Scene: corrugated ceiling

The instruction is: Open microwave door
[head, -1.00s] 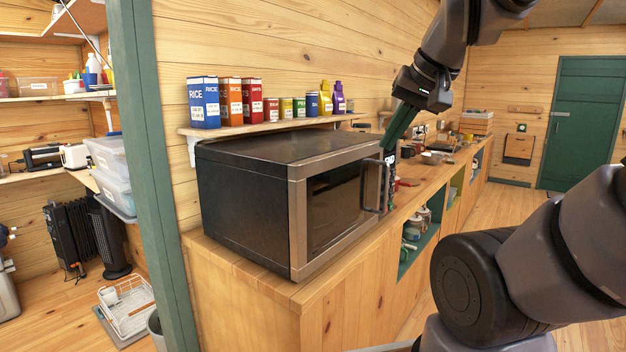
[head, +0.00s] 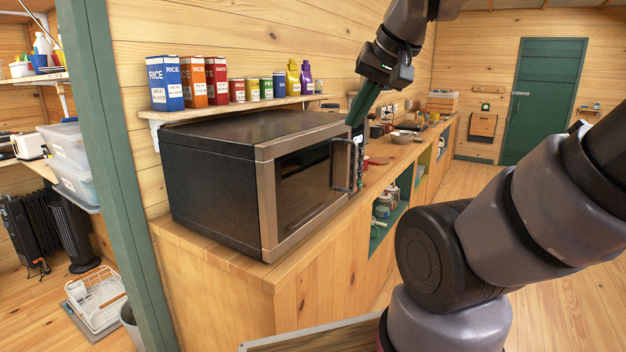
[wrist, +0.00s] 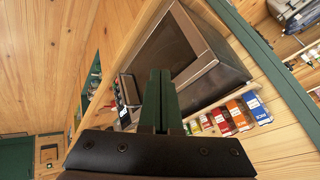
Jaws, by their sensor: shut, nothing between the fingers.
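The microwave (head: 215,185) stands on the wooden counter, dark-sided with a steel-framed front and dark glass. Its door looks shut, and a vertical bar handle (head: 353,165) is at the right of the front. My gripper (head: 354,122) points down just above the handle and control panel end. In the wrist view my gripper (wrist: 160,72) has its two green fingers side by side, shut and empty. There the microwave (wrist: 178,52) lies beyond the fingers, with the handle (wrist: 122,90) left of the fingertips. I cannot tell whether the fingers touch the handle.
A shelf (head: 235,105) with boxes and cans runs along the wall above and behind the microwave. A green post (head: 105,150) stands at the left. Pots and a bowl (head: 402,137) are further along the counter (head: 235,272). The floor in front is clear.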

